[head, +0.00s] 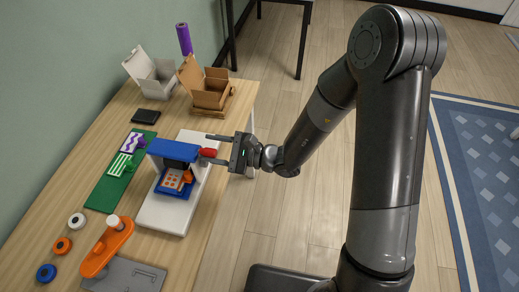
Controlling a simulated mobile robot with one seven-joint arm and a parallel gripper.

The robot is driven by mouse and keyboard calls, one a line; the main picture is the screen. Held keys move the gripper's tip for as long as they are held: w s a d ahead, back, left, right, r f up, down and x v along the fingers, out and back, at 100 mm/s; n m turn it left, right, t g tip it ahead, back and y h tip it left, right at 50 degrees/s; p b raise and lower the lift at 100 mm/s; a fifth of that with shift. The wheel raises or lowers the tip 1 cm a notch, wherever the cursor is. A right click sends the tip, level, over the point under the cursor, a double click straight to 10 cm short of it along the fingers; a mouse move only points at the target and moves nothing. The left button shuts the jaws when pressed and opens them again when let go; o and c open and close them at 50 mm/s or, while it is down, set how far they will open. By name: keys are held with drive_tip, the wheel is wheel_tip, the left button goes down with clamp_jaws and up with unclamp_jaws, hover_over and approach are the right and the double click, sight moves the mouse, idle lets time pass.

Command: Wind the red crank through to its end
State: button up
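The red crank (208,152) shows as a small red knob at the right side of a blue press-like machine (174,150). The machine stands on a white base (166,213), with an orange piece (176,180) in its lower part. My gripper (206,147) reaches in from the right with its two fingers spread. The rest of the crank is hidden or too small to make out.
A green board (105,191) and several small rolls lie left. Open boxes (209,91), a dark block (145,116) and a purple cylinder (184,39) are at the back.

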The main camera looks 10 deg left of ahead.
drive_tip(key=w+d+f+n, duration=0.1)
drive_tip(key=w+d+n, duration=0.2)
drive_tip(key=d+n, duration=0.9)
drive_tip(key=shift+f, duration=0.2)
idle(1.5)
drive_tip(key=shift+d, duration=0.1)
drive_tip(key=shift+c, duration=0.5)
